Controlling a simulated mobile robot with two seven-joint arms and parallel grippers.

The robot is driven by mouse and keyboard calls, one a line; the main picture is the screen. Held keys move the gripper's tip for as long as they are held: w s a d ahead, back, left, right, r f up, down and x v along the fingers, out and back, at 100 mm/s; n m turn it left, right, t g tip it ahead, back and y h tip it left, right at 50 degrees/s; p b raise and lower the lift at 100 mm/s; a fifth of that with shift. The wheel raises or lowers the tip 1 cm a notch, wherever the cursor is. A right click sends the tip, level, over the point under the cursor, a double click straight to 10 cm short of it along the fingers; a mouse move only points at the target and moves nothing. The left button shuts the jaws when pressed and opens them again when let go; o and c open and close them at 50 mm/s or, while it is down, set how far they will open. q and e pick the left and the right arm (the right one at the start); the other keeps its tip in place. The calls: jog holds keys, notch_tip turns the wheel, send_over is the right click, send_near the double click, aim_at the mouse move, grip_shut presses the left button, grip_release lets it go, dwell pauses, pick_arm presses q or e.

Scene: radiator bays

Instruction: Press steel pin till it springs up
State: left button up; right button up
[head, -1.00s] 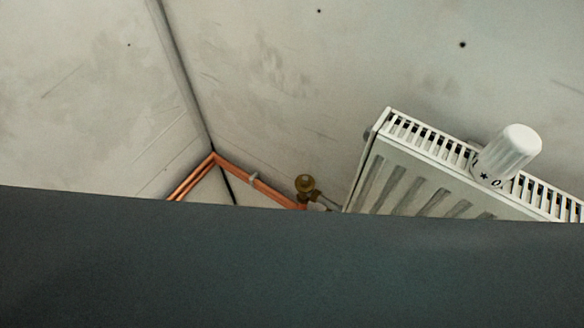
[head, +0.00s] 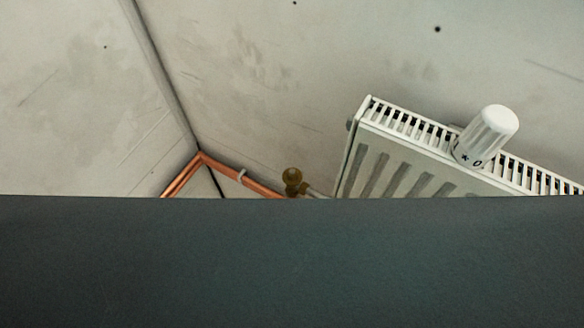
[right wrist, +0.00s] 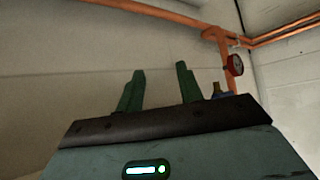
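No steel pin can be made out in either view. A small brass valve body (head: 292,178) shows in the head view at the end of the copper pipe, beside the radiator's left end. A pin on it is too small to tell. The white thermostatic head (head: 486,136) rests tilted on the radiator's top grille. My right gripper (right wrist: 160,68) is open in the right wrist view, with two green fingers apart and nothing between them. It points towards a plain wall. My left gripper is not in view.
The white radiator (head: 400,150) stands along the right wall. Copper pipes (head: 181,174) run into the corner. A dark teal surface hides the lower head view. In the right wrist view, a red-rimmed gauge (right wrist: 234,65) and a small blue part (right wrist: 217,90) sit by copper piping, right of the fingers.

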jog(key=shift+c, duration=0.3)
grip_shut()
dwell(1.5)
